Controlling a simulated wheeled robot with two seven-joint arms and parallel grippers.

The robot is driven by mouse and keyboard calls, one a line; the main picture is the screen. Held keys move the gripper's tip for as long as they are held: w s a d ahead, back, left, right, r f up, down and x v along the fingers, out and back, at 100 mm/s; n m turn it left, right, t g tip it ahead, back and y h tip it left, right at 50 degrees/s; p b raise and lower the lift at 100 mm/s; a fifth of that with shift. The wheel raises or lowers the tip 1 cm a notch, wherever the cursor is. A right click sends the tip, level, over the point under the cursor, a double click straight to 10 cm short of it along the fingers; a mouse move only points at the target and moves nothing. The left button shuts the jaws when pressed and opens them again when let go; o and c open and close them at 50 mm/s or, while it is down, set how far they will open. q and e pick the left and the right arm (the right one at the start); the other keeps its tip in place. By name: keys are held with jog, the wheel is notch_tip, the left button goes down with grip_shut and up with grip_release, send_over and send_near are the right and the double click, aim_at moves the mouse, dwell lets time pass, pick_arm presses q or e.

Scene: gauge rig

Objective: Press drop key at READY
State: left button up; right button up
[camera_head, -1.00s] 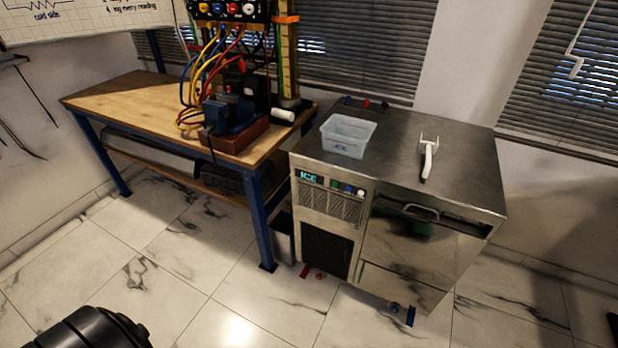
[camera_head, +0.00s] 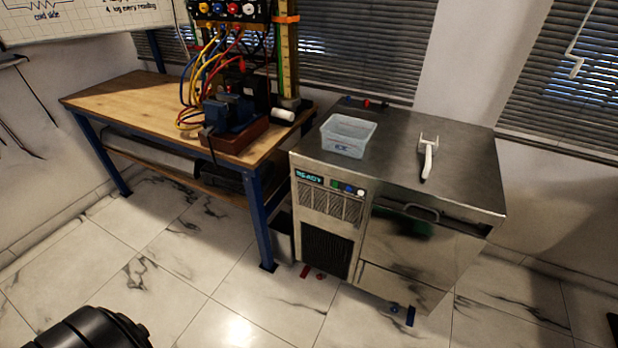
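The ice machine (camera_head: 400,238) is a steel cabinet right of centre. Its small display (camera_head: 308,177) at the upper left of the front reads READY in cyan. Beside the display is a row of small round keys: a green one (camera_head: 334,184), a blue one (camera_head: 348,188) and a pale one (camera_head: 361,191). Their labels are too small to read, so I cannot tell which is the drop key. Neither of my grippers is in view. A dark rounded part at the lower left edge appears to be mine.
A clear tub (camera_head: 347,136) and a white-handled scoop (camera_head: 428,158) sit on the machine's top. A wooden bench (camera_head: 120,95) with a blue frame, carrying a vise (camera_head: 232,115) and cables, stands to the left. The marble floor in front is mostly clear.

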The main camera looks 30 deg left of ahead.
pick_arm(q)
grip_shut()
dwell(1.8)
